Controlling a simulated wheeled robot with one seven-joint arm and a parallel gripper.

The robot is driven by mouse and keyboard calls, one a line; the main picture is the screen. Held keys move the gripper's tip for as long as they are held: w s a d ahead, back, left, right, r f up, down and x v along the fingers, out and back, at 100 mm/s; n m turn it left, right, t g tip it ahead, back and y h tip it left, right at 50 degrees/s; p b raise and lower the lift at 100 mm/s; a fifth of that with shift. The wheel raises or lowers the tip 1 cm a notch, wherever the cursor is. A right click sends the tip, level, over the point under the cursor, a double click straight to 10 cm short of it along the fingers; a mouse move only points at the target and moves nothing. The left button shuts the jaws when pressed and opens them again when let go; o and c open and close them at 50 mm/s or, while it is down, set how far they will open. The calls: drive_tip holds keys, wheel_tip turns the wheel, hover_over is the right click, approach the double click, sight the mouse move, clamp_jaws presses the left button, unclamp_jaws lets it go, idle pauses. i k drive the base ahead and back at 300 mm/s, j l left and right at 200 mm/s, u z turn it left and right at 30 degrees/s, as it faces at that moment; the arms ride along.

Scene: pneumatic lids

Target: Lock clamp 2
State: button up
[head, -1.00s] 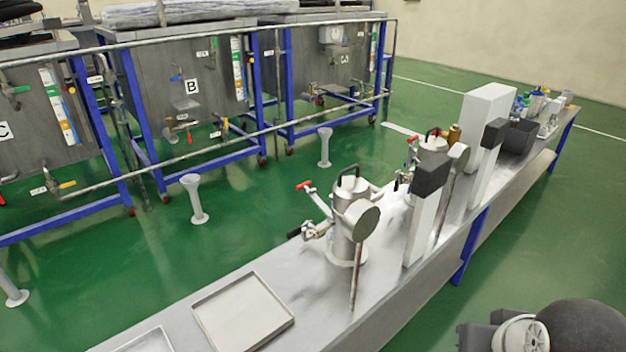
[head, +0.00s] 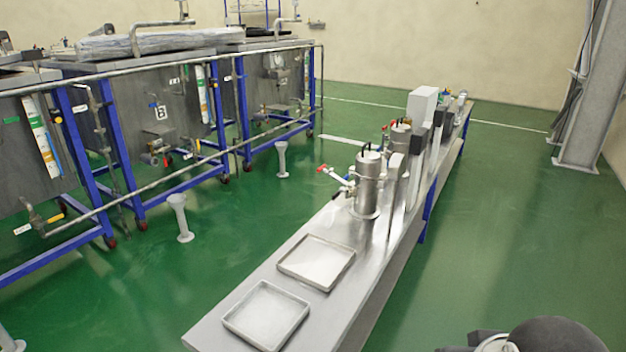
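A steel canister (head: 369,186) with a dark top handle stands upright on the long bench (head: 330,220). A red-tipped lever and small clamp fittings (head: 338,177) stick out on its left side. A second, similar canister (head: 400,138) stands farther back, with a red-tipped fitting on its left. No number is readable, so I cannot tell which part is clamp 2, nor whether any clamp is locked. My gripper is not in view; only a dark, rounded part of my own body shows at the bottom right.
Two shallow trays (head: 317,262) (head: 266,315) lie on the bench's near end. A tall white box (head: 421,106) and grey posts stand behind the canisters. Grey tanks on blue frames (head: 150,120) line the left. Green floor is clear right of the bench, up to a column (head: 588,90).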

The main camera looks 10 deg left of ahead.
sight(330, 173)
drive_tip(key=j+z, duration=0.1)
drive_tip(key=j, duration=0.3)
drive_tip(key=k+j+z, duration=0.1)
drive_tip(key=j, duration=0.3)
drive_tip(key=k+j+z, duration=0.1)
drive_tip(key=j, duration=0.3)
drive_tip(key=j+z, duration=0.1)
drive_tip(key=j, duration=0.3)
drive_tip(key=k+j+z, duration=0.1)
drive_tip(key=j, duration=0.25)
drive_tip(key=k+j+z, duration=0.1)
drive_tip(key=j, duration=0.3)
drive_tip(key=i+j, duration=0.1)
drive_tip(key=j, duration=0.3)
drive_tip(key=i+j+z, duration=0.1)
drive_tip(key=j, duration=0.65)
drive_tip(key=i+j, duration=0.35)
drive_tip(key=i+j+z, duration=0.1)
drive_tip(key=i+j, duration=0.2)
drive_tip(key=j, duration=0.2)
drive_tip(key=i+j, duration=0.3)
drive_tip(key=j, duration=0.2)
